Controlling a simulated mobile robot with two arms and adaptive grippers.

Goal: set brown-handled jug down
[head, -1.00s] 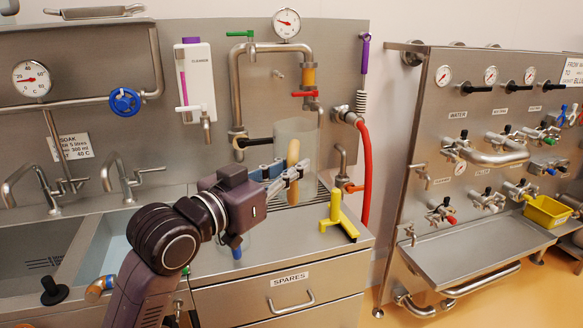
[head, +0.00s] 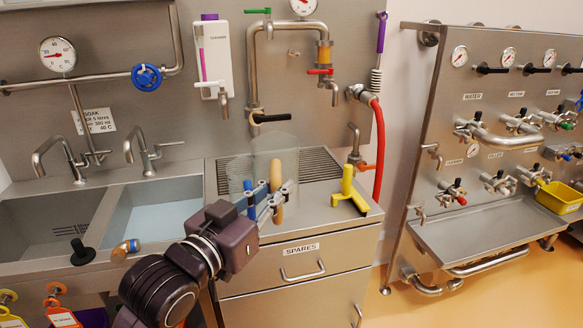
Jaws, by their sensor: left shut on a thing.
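The brown-handled jug (head: 289,158) is a clear vessel with an upright tan-brown handle (head: 276,174). It shows in the middle of the head view, over the ribbed drainboard (head: 325,163) and left of the yellow-handled tool. My left gripper (head: 271,204) is shut on the brown handle at its lower part. The jug looks upright. Its base is partly hidden by my gripper, and I cannot tell whether it touches the counter. A second clear vessel with a blue handle (head: 249,186) shows just left of it, partly behind my gripper. My right gripper is not in view.
A yellow-handled tool (head: 349,188) lies on the counter at the right. A tap with a red lever (head: 320,72) and a black-levered spout (head: 270,118) project above the counter. The sink basin (head: 150,214) is at the left. Some drainboard behind the jug is clear.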

